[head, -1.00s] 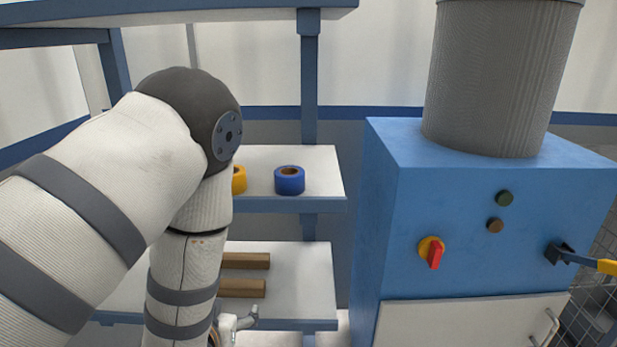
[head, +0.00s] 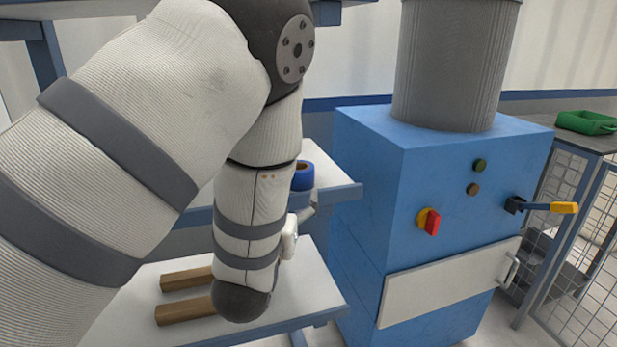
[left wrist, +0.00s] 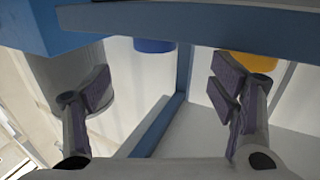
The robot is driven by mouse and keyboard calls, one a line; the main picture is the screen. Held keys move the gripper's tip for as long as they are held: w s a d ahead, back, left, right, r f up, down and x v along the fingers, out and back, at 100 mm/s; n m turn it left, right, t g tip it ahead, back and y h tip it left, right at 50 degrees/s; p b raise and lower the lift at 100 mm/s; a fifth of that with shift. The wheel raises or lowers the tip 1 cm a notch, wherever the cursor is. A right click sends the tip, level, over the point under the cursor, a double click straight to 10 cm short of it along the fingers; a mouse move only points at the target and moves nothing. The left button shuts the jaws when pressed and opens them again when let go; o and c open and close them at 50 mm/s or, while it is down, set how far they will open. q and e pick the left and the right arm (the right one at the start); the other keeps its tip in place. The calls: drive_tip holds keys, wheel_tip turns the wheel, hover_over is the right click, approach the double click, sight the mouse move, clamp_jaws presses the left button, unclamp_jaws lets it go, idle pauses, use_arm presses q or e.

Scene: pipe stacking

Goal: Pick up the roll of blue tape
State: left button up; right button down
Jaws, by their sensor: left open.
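The roll of blue tape (head: 302,177) is on the upper white shelf in the head view, partly hidden behind my left arm. It also shows in the left wrist view (left wrist: 154,46), where a blue shelf edge cuts off part of it. My left gripper (left wrist: 162,92) is open, with its two fingers wide apart and nothing between them. The tape appears above the gap between the fingers in that view, apart from them. In the head view the gripper is mostly hidden behind my arm. My right gripper is not in view.
A yellow tape roll (left wrist: 248,65) is beside the blue one. The blue shelf edge (left wrist: 200,22) crosses the wrist view. Brown bars (head: 186,309) lie on the lower shelf. A blue machine (head: 370,190) stands right of the shelves.

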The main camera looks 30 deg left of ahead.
sight(299, 175)
use_arm(q)
drive_tip(key=x, duration=0.8)
drive_tip(key=b+x, duration=0.1)
drive_tip(key=x, duration=0.3)
drive_tip(key=shift+w+d+r, duration=0.25)
drive_tip(key=c, duration=1.3)
